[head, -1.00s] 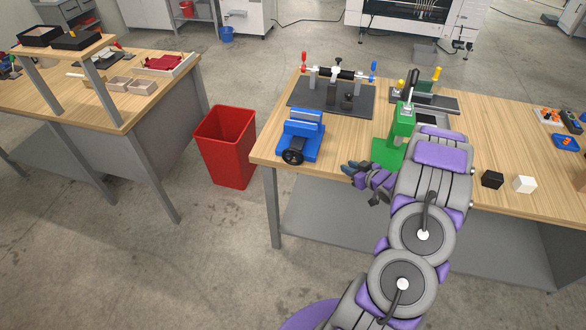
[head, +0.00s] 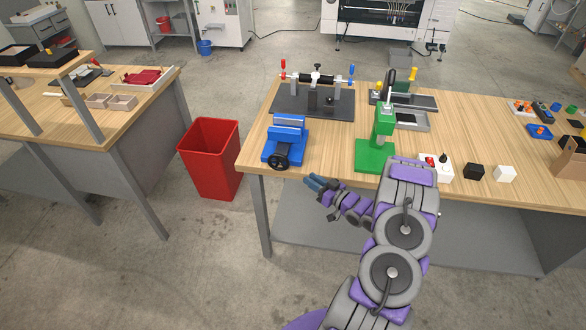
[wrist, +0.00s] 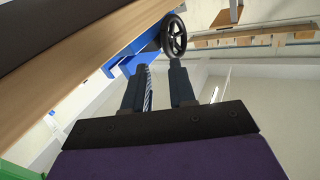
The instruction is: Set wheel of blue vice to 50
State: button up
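The blue vice (head: 287,137) stands on the left front part of the wooden table. Its black handwheel (head: 279,162) faces the front edge. My gripper (head: 314,182) is in front of the table edge, to the right of the wheel and apart from it. In the wrist view the wheel (wrist: 173,35) shows beyond the fingertips, with the blue vice body (wrist: 135,52) beside it. The two fingers of my gripper (wrist: 160,80) are apart with nothing between them. Any scale or number on the wheel is too small to read.
A green press (head: 375,150) stands to the right of the vice. A dark fixture (head: 313,103) with red and blue handles is behind it. A red bin (head: 209,160) stands on the floor left of the table. Black (head: 474,172) and white (head: 505,174) cubes lie further right.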

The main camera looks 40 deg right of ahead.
send_near(279, 160)
jog(key=w+f, duration=0.1)
jog(key=f, duration=0.1)
jog(key=w, duration=0.1)
jog(key=w+b, duration=0.1)
jog(key=w, duration=0.1)
jog(key=shift+w+d, duration=0.3)
jog(key=shift+d, duration=0.1)
jog(key=shift+w+d, duration=0.3)
jog(key=shift+w, duration=0.05)
jog(key=shift+w+a+r, duration=0.15)
jog(key=shift+w+a, duration=0.1)
jog(key=shift+a, duration=0.3)
jog(key=shift+c, duration=0.4)
jog(key=shift+s+d, duration=0.1)
jog(key=shift+d, duration=0.1)
grip_shut()
